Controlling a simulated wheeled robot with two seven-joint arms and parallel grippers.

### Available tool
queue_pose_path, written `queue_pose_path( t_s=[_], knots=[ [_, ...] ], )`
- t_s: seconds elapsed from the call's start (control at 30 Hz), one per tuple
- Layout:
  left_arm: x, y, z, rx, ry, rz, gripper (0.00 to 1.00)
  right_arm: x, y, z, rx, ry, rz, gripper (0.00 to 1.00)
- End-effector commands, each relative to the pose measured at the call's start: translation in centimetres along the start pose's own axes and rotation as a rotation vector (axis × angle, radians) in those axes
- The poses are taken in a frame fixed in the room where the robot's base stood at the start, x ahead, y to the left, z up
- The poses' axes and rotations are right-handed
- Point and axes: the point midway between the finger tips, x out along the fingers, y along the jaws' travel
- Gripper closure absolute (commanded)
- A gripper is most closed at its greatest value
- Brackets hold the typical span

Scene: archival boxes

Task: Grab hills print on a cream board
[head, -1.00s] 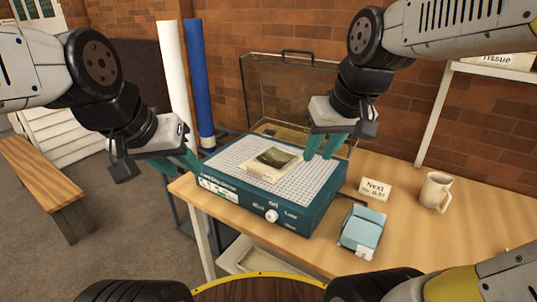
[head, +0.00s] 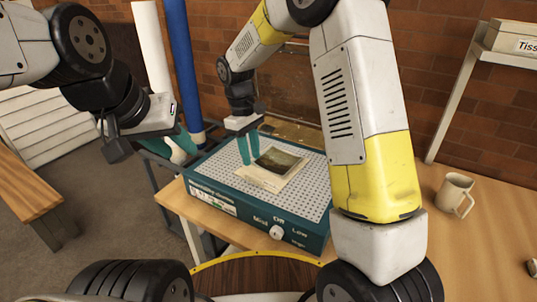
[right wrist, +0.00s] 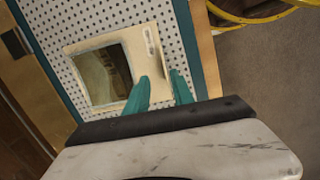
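The hills print on its cream board (head: 274,166) lies flat on the white perforated top of a teal box with a dial (head: 300,188). In the right wrist view the print (right wrist: 100,72) shows a dark picture with a wide cream margin. My right gripper (head: 249,160) is open and points down at the board's left edge. In the right wrist view its fingers (right wrist: 160,90) are apart, one over the cream margin and one past the edge; contact cannot be told. My left gripper (head: 184,148) is open and empty, left of the teal box.
A white roll (head: 150,50) and a blue roll (head: 182,60) stand behind my left gripper. A clear case (head: 285,85) is behind the teal box, partly hidden by my right arm. A mug (head: 455,193) stands on the table (head: 490,225) at the right.

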Motion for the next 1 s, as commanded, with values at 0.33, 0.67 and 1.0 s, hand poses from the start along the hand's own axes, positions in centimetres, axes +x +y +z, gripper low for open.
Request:
queue_pose_path(
  t_s=[0.33,0.67,1.0],
  knots=[
    [0.0,0.0,0.0,0.0,0.0,0.0,0.64,4.6,-0.8,0.3,0.001,-0.003,-0.002,0.71],
    [0.0,0.0,0.0,0.0,0.0,0.0,0.64,6.8,-0.8,0.2,0.003,0.001,0.0,0.71],
    [0.0,0.0,0.0,0.0,0.0,0.0,0.64,6.7,-0.8,0.2,0.003,0.001,-0.001,1.0]
  ],
)
